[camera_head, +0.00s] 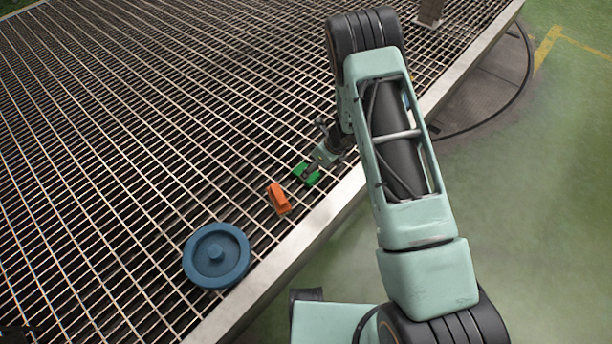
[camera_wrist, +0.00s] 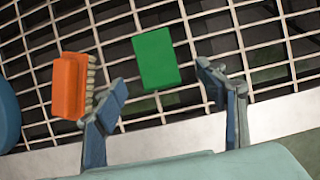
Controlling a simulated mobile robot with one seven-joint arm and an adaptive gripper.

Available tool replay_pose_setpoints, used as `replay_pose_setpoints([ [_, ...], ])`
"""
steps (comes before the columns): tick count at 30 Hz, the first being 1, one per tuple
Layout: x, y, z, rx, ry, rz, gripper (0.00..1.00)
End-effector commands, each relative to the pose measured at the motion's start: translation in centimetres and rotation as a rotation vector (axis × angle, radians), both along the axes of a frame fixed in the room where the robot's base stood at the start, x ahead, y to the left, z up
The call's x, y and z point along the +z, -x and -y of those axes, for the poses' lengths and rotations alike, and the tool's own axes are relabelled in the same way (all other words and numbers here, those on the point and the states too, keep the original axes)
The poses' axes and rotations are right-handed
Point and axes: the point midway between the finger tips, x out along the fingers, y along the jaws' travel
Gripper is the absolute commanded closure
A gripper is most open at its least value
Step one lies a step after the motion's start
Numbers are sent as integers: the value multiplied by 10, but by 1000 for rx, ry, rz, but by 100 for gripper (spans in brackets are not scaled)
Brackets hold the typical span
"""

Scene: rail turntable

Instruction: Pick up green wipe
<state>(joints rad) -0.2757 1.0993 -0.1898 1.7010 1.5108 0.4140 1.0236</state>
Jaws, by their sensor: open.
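The green wipe (camera_head: 307,173) is a small green block lying on the metal grating near its front edge. In the wrist view the green wipe (camera_wrist: 156,59) shows as a plain, slightly tilted rectangle. My gripper (camera_head: 313,168) is at the wipe in the head view and partly covers it. In the wrist view my gripper (camera_wrist: 163,82) is open, with one finger to the left and one to the right of the wipe's near end. Nothing is held between the fingers. I cannot tell the height of the fingertips above the grating.
An orange brush (camera_head: 278,198) lies left of the wipe; in the wrist view the brush (camera_wrist: 70,87) is close to my left finger. A round blue object (camera_head: 216,255) sits further left. The grating's metal rim (camera_head: 327,208) runs along the near side.

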Motion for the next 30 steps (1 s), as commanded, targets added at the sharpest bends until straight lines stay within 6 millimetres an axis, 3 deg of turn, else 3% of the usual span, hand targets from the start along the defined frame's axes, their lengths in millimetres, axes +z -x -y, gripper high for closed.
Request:
replay_pose_setpoints([
  [12, -44, -9, -21, 1, 2, 1, 35],
  [20, -46, -11, -22, 0, 1, 2, 35],
  [30, -46, -11, -22, 0, 1, 2, 71],
])
